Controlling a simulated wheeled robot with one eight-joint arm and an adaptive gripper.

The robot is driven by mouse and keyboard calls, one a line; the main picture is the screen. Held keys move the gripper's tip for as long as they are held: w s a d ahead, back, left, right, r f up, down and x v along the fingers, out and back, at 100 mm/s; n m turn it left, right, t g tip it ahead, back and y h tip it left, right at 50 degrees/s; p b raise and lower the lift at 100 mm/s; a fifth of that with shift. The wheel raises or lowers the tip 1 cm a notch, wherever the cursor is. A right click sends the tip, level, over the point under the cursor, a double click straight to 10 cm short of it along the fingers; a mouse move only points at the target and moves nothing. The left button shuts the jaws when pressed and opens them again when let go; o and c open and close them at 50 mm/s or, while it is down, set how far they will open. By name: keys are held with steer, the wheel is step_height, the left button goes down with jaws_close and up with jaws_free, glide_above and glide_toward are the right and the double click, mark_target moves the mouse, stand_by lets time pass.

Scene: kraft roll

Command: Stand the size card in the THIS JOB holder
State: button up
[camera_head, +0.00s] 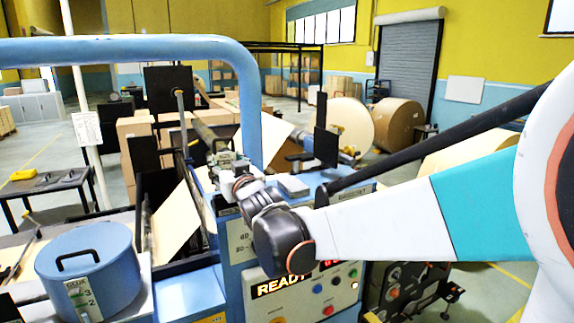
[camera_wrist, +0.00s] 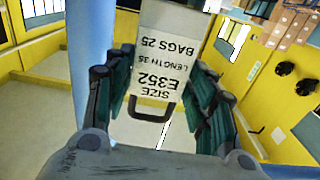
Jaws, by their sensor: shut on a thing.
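The size card (camera_wrist: 165,55) is in the wrist view, pale with dark print reading SIZE E352, LENGTH 35, BAGS 25, upside down in the picture. A dark handle-shaped loop (camera_wrist: 152,114) shows at its near end. My gripper (camera_wrist: 153,95) is shut on the card, with teal-padded fingers on both sides of it. In the head view my gripper (camera_head: 238,182) is above the top of the blue machine, beside the blue tube arch; the card is too small to make out surely there. I cannot pick out the THIS JOB holder in either view.
The blue machine (camera_head: 232,275) has a READY display and buttons on its front. A thick blue tube (camera_head: 248,110) arches close to my gripper. A pale grey block (camera_head: 292,186) lies on the machine top. A blue glue pot (camera_head: 88,270) stands at the front left.

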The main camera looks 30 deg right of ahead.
steer(key=shift+s+f, duration=0.15)
steer(key=shift+f, duration=1.6)
steer(key=shift+f, duration=0.2)
steer(key=o, duration=1.1)
steer(key=shift+c, duration=0.2)
steer(key=shift+r, duration=0.1)
